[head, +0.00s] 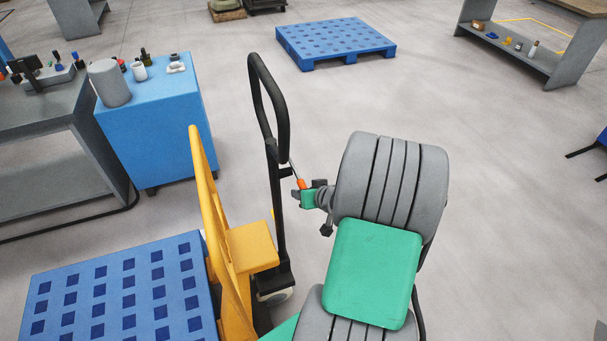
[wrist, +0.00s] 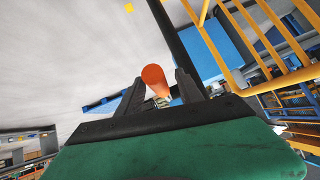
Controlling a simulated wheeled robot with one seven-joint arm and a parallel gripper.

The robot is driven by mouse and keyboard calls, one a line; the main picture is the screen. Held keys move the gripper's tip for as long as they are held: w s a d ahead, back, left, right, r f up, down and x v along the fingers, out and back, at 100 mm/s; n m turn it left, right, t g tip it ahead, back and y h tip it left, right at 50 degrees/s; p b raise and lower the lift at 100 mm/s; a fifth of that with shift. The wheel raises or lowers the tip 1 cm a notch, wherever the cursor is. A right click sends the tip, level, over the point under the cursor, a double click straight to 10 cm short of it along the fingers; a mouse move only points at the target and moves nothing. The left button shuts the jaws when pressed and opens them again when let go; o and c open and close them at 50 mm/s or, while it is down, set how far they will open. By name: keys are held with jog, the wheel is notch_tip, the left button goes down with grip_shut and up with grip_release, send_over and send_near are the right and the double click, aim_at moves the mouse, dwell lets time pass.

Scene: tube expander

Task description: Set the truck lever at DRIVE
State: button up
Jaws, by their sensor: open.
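The pallet truck has a black tiller handle (head: 277,160) and a yellow frame (head: 207,200). A small lever with an orange grip (head: 301,183) sits on the right side of the tiller. The orange grip also shows in the wrist view (wrist: 153,76), near the gap between my fingers. My gripper (head: 298,193) is right beside the tiller at the lever. In the wrist view its two dark fingers (wrist: 160,82) are apart, one on each side of the grip. I cannot tell whether either finger touches it. No lever markings are readable.
A blue pallet (head: 130,285) lies at the truck's yellow frame. A blue cabinet (head: 155,135) with small containers stands at left beside a grey workbench (head: 45,115). Another blue pallet (head: 335,42) lies further back.

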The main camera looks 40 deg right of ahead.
jog(key=shift+p+v, duration=0.85)
jog(key=shift+v, duration=0.4)
jog(key=p+v, duration=0.2)
jog(key=v, duration=0.2)
jog(key=shift+s+r, duration=0.15)
jog(key=shift+s, duration=0.1)
jog(key=w+a+r+n+g+y, duration=0.2)
jog(key=a+r+n+g, duration=0.15)
jog(key=a+r, duration=0.55)
jog(key=s+a+r+g, duration=0.1)
jog(key=s+a+r, duration=0.2)
jog(key=a, duration=0.3)
jog(key=s+a+r+g+h, duration=0.1)
jog(key=s+a+r, duration=0.3)
jog(key=a+r, duration=0.1)
jog(key=shift+a+r, duration=0.15)
jog(key=shift+a, duration=0.6)
